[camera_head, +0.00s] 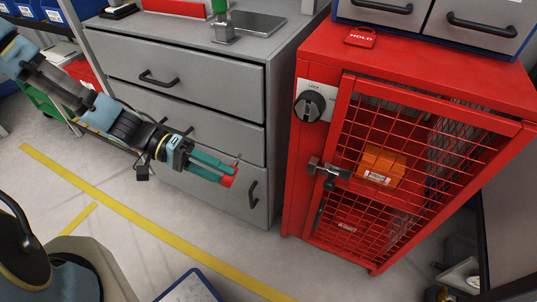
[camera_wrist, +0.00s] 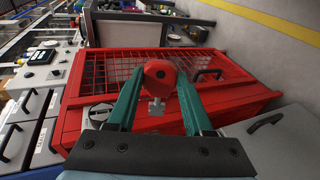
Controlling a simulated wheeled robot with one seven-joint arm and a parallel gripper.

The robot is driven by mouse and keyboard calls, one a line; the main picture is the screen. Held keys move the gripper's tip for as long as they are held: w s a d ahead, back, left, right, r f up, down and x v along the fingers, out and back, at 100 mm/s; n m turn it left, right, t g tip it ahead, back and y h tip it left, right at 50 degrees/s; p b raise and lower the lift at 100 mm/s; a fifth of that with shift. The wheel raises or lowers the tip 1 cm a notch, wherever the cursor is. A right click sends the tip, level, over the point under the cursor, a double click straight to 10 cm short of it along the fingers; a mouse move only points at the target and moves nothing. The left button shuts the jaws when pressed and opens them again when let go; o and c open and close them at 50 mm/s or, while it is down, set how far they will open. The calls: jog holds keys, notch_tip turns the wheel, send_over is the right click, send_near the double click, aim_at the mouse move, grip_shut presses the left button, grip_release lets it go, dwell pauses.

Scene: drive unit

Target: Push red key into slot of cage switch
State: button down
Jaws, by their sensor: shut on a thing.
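My gripper (camera_head: 230,173) is shut on the red key (camera_wrist: 158,74), holding it by its red head between the green fingertips. In the head view only a red bit of the key (camera_head: 228,181) shows at the fingertips. The cage switch (camera_head: 310,105) is a black round knob on a pale plate marked LOCK, at the upper left of the red cage's front. My gripper is left of and below the switch, apart from it. The key slot cannot be made out.
The red cage (camera_head: 420,62) has a mesh door (camera_head: 400,180), shut, with a latch (camera_head: 328,170) sticking out and an orange box (camera_head: 382,165) inside. A red HOLD tag (camera_head: 361,37) lies on top. Grey drawers (camera_head: 190,70) stand behind my arm.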

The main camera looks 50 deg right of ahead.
jog(key=s+d+r+m+g+y+b, duration=0.1)
jog(key=s+d+r+m+g, duration=0.1)
jog(key=s+d+r+g, duration=0.5)
jog(key=d+r+t+b, duration=0.1)
jog(key=d+t+b, duration=0.1)
jog(key=d, duration=0.4)
jog(key=shift+w+r, duration=0.2)
jog(key=shift+r, duration=0.05)
jog(key=shift+p, duration=0.3)
dwell(1.2)
jog(key=d+p, duration=0.1)
jog(key=p, duration=0.1)
jog(key=w+d+p, duration=0.1)
jog(key=shift+d+p, duration=0.3)
jog(key=shift+p, duration=0.1)
jog(key=shift+w+d, duration=0.2)
jog(key=shift+d, duration=0.4)
